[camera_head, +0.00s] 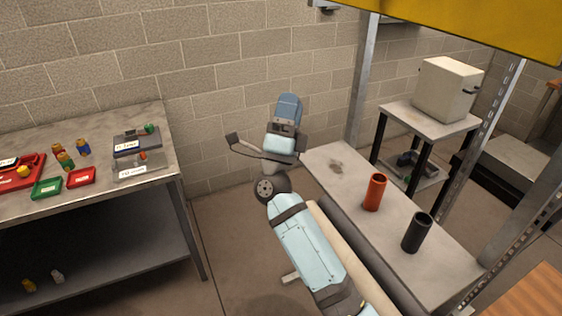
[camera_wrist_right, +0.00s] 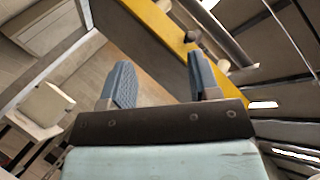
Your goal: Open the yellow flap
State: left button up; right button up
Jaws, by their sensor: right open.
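The yellow flap (camera_head: 455,22) is a broad yellow panel at the top right of the head view, cut off by the frame edge. In the right wrist view a yellow edge (camera_wrist_right: 163,30) runs diagonally beyond the fingers, with a grey-brown face beside it. My right gripper (camera_head: 289,100) points upward in the head view, left of and below the panel in the picture. In the right wrist view its two blue fingers (camera_wrist_right: 163,82) are apart with nothing between them. The gripper looks clear of the yellow panel, though the distance is hard to tell. My left gripper is out of view.
A grey shelf (camera_head: 333,164) beside my right arm holds an orange cylinder (camera_head: 375,192) and a black cylinder (camera_head: 416,232). Metal posts (camera_head: 362,75) stand around it. A workbench (camera_head: 105,127) with small trays is at left. A white box (camera_head: 447,90) sits on a side table.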

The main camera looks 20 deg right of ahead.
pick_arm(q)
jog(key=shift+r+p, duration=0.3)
pick_arm(e)
notch_tip(320, 180, down, 12)
jog(key=s+a+n+t+y, duration=0.2)
jog(key=n+t+y, duration=0.3)
jog(key=n+y, duration=1.1)
jog(key=shift+a+y, duration=0.4)
jog(key=shift+y, duration=0.1)
jog(key=shift+s+r, duration=0.1)
